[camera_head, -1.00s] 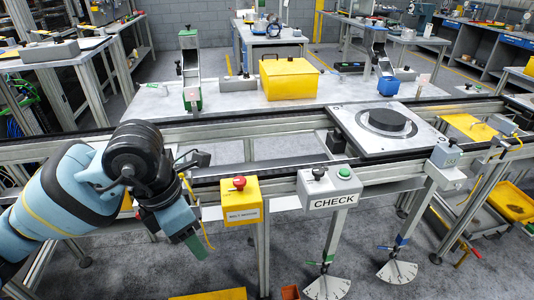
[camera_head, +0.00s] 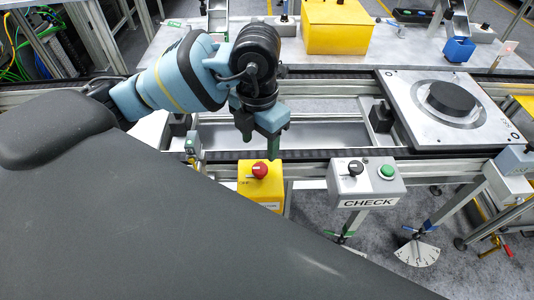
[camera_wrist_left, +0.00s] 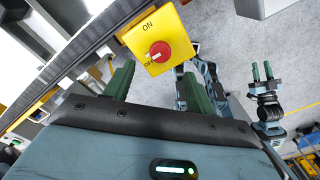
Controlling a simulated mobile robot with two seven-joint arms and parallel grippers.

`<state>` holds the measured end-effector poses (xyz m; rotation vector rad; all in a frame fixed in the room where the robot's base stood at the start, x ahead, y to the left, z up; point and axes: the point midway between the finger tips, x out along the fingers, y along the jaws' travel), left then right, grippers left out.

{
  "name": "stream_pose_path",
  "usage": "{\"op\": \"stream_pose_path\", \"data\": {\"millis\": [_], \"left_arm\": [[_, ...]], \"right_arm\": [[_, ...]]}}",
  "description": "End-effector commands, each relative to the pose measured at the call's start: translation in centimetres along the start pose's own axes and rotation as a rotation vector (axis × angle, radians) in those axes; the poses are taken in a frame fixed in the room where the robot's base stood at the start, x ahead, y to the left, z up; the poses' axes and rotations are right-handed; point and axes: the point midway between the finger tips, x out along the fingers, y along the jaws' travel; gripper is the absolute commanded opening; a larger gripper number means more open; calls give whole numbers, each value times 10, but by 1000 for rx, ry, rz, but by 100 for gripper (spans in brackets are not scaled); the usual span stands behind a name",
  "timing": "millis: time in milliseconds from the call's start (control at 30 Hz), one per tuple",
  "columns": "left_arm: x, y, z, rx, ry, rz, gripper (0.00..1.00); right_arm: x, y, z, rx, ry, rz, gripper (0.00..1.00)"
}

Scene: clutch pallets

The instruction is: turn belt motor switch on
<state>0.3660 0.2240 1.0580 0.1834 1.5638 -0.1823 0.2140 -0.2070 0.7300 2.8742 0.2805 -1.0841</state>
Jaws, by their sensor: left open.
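The belt motor switch is a red knob (camera_head: 260,170) on a yellow box (camera_head: 262,190) at the conveyor's front rail. In the left wrist view, the red knob (camera_wrist_left: 159,52) on the yellow box (camera_wrist_left: 172,28) has ON and OFF labels, and its white mark points toward OFF. My left gripper (camera_head: 273,153) is just above and behind the knob in the head view. In the left wrist view, its green fingers (camera_wrist_left: 158,88) are open and empty, with the knob apart from them, beyond the tips. My right gripper (camera_wrist_left: 262,72) shows there at the right, its fingers apart and empty.
A grey CHECK box (camera_head: 366,183) with a black knob and a green button is right of the yellow box. A metal pallet (camera_head: 405,95) with a black disc (camera_head: 451,98) sits on the conveyor. My own dark body covers the lower left.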

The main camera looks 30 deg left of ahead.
Motion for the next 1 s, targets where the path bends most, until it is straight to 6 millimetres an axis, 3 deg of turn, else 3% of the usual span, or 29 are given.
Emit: {"op": "stream_pose_path", "data": {"millis": [167, 633, 1000], "left_arm": [[6, 0, 0, 0, 2, 0, 56], [69, 0, 0, 1, 3, 0, 56], [79, 0, 0, 3, -2, 0, 56]], "right_arm": [[-2, 0, 4, 1, -8, 0, 36], [-1, 0, 5, 1, -11, 0, 36], [-1, 0, 4, 0, -8, -1, 36]]}}
